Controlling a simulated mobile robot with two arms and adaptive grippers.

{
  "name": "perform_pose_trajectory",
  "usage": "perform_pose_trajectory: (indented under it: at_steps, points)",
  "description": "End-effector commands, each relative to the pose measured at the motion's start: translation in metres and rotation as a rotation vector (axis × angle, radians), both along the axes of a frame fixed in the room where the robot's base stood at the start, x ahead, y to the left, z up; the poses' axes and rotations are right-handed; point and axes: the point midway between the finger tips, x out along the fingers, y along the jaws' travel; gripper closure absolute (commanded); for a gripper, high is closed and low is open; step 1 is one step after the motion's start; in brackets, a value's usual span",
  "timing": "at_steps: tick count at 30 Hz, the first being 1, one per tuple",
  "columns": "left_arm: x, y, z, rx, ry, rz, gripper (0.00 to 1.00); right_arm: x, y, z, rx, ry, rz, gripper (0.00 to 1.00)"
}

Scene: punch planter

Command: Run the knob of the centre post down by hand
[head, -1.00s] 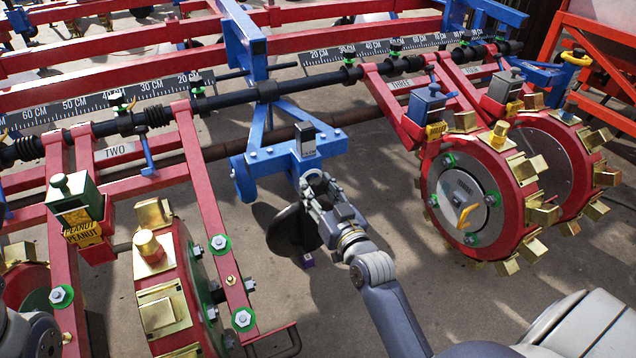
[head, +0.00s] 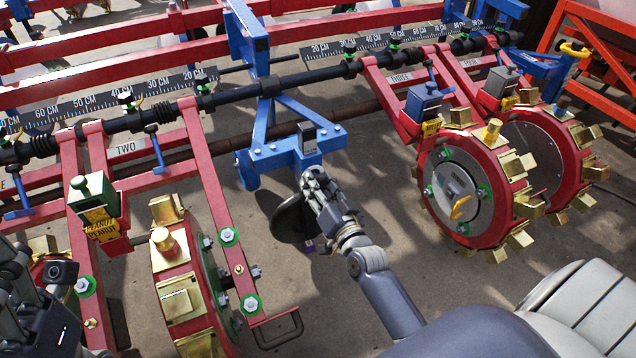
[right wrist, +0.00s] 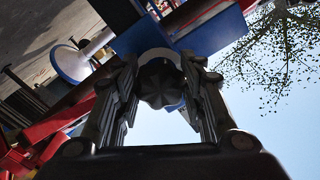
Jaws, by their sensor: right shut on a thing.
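The blue centre post bracket (head: 285,157) hangs from the toolbar in the middle of the head view, with a small grey plate (head: 307,138) on it. My right gripper (head: 314,180) is just below the bracket and hides the knob there. In the right wrist view a dark, lobed knob (right wrist: 158,88) sits between the two fingers of my right gripper (right wrist: 160,80), which are shut on it. The blue bracket (right wrist: 215,30) shows just beyond the knob. My left gripper (head: 35,300) is at the lower left edge, partly cut off; its fingers are unclear.
A dark disc (head: 292,218) stands beside my right gripper. Red wheels with brass cups stand at the right (head: 470,190) and left (head: 180,290). A green peanut box (head: 92,200) is at left. Bare floor lies between the bracket and the right wheels.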

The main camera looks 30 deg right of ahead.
Motion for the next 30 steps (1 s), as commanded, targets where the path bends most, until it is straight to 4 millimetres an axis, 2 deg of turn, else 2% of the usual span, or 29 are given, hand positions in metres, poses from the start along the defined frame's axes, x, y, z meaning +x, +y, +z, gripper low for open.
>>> perform_pose_trajectory:
  at_steps: [7, 8, 10, 23, 26, 30]
  points:
    - [0.000, 0.000, 0.000, 0.000, 0.000, 0.000, 0.41, 0.001, -0.001, 0.001, -0.001, -0.003, -0.002, 0.86]
    - [0.000, 0.000, 0.000, 0.000, 0.000, 0.000, 0.41, 0.001, -0.001, 0.001, -0.001, -0.003, -0.002, 0.58]
    - [0.000, 0.000, 0.000, 0.000, 0.000, 0.000, 0.41, 0.001, -0.001, 0.001, -0.001, -0.003, -0.002, 0.42]
    - [0.000, 0.000, 0.000, 0.002, -0.001, 0.001, 0.41, -0.005, 0.000, -0.001, -0.001, 0.001, -0.001, 0.41]
    - [0.000, 0.000, 0.000, 0.001, 0.000, 0.000, 0.41, -0.018, 0.001, -0.001, -0.001, 0.001, 0.000, 0.41]
    - [0.000, 0.000, 0.000, 0.001, 0.000, 0.000, 0.41, -0.045, 0.002, -0.002, -0.002, 0.004, 0.000, 0.41]
